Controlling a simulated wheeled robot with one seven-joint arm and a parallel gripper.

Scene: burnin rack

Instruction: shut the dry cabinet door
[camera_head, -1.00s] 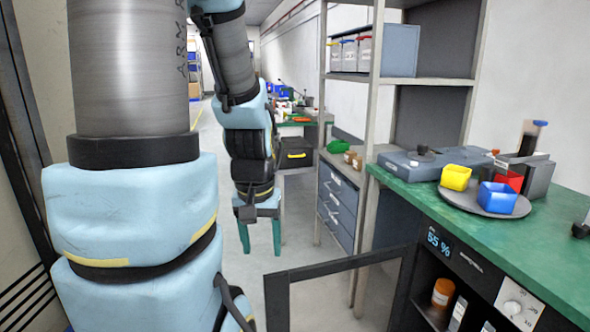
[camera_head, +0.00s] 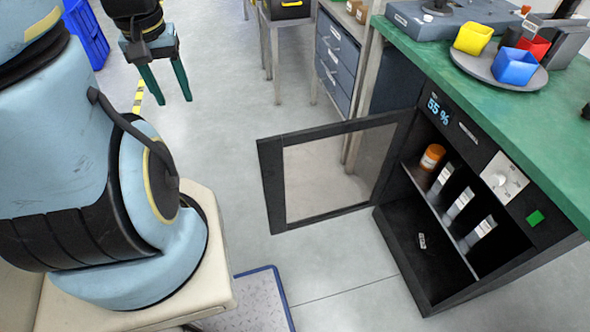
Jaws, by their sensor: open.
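The dry cabinet (camera_head: 432,262) is a black box under the green bench at the right, with a display reading 55 %. Its door (camera_head: 270,187), a dark frame around a clear pane, stands wide open and sticks out to the left. Inside, an orange-lidded jar (camera_head: 432,157) and several pale-labelled containers stand on the shelf, and a small labelled item lies on the cabinet floor. My gripper (camera_head: 167,88) hangs at the upper left with its two green fingers apart and empty. It is left of the door and clear of it.
The green bench top (camera_head: 420,45) holds a round plate with yellow, red and blue bins. Grey drawers (camera_head: 338,60) stand behind the door. A blue crate (camera_head: 86,35) is at the upper left. A blue-edged mat (camera_head: 245,300) lies on the floor. Floor left of the door is clear.

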